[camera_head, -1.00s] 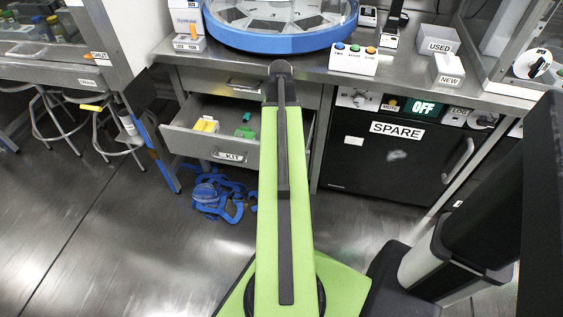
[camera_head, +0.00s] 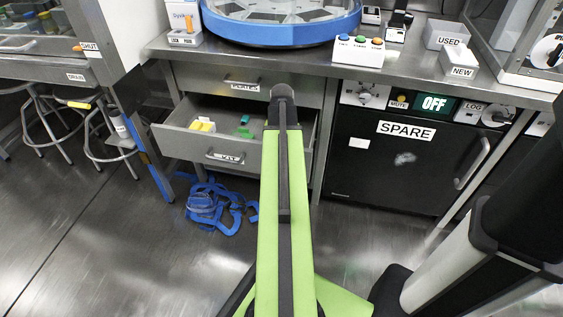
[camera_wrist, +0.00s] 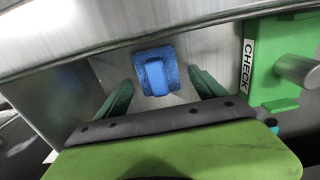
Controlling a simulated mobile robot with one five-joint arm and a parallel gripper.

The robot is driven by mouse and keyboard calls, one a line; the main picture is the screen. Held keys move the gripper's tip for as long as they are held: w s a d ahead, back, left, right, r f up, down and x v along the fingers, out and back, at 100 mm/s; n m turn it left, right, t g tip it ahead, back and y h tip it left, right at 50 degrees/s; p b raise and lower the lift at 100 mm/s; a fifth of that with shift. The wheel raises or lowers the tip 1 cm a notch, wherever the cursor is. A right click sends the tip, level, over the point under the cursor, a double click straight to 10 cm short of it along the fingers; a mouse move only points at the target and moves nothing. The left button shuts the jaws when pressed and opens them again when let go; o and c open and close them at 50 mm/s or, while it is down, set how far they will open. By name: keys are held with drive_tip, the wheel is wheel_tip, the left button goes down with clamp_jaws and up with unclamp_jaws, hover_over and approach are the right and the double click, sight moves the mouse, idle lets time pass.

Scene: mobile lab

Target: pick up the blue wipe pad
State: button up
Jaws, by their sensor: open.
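The blue wipe pad (camera_wrist: 169,53) lies on the metal floor of what looks like the open drawer in the wrist view, with a lighter blue raised strip (camera_wrist: 156,78) on it. My gripper (camera_wrist: 161,79) has its two green fingers spread, one on each side of the pad in the picture. Nothing is between them that I can see held. In the head view my green arm reaches over the open drawer (camera_head: 180,140). The gripper and the pad are hidden there behind the arm.
A green block with a CHECK label (camera_wrist: 272,65) stands right of the pad, near my right finger. A metal edge (camera_wrist: 150,22) runs above the pad. Yellow pieces (camera_head: 202,125) lie in the drawer's left part. Blue straps (camera_head: 212,203) lie on the floor below.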

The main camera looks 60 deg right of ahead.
drive_tip(key=shift+r, duration=0.15)
drive_tip(key=c, duration=1.4)
drive_tip(key=shift+c, duration=0.2)
wheel_tip(320, 180, up, 10)
drive_tip(key=p, duration=1)
drive_tip(key=shift+r, duration=0.1)
